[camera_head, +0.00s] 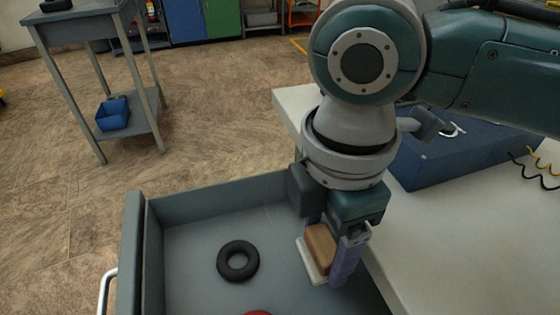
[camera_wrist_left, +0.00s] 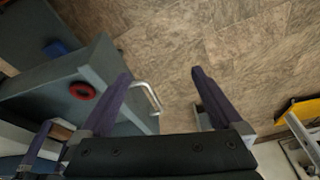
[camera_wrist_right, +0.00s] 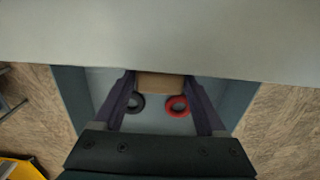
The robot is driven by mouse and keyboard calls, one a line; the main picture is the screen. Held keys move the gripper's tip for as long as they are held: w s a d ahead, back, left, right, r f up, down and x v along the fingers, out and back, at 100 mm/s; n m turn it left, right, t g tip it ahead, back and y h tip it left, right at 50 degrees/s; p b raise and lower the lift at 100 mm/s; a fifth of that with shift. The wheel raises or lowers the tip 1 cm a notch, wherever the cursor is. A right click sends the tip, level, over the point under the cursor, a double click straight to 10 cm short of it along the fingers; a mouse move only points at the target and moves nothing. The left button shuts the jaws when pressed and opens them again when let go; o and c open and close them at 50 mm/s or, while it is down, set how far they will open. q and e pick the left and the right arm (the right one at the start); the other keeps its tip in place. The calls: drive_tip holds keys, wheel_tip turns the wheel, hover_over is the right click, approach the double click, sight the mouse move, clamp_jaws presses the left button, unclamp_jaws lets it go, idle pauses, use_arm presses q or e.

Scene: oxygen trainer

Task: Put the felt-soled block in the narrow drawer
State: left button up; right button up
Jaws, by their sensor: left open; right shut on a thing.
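My right gripper (camera_head: 328,250) is shut on a tan block (camera_head: 320,240) with a pale sole. The block is held above the right side of the open grey drawer (camera_head: 190,205). In the right wrist view the block (camera_wrist_right: 160,85) sits between the purple fingertips (camera_wrist_right: 160,90), with the drawer behind it. My left gripper (camera_wrist_left: 160,88) is open and empty, seen only in its own wrist view, near the drawer's handle (camera_wrist_left: 148,96). Whether this drawer is the narrow one I cannot tell.
A black ring (camera_head: 238,261) and a red ring (camera_wrist_right: 177,106) lie in the drawer. The pale tabletop (camera_head: 430,235) is at right, with a blue box (camera_head: 440,150) on it. A grey side table (camera_head: 85,25) stands back left. Floor between is clear.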

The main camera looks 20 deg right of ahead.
sight(321, 259)
wheel_tip(321, 259, down, 4)
drive_tip(key=shift+f+b, duration=0.1)
drive_tip(key=shift+b, duration=0.7)
drive_tip(key=shift+f, duration=0.3)
drive_tip(key=shift+f, duration=0.15)
drive_tip(key=o, duration=1.3)
wheel_tip(321, 259, up, 12)
drive_tip(key=p, duration=0.4)
drive_tip(key=shift+r, duration=0.2)
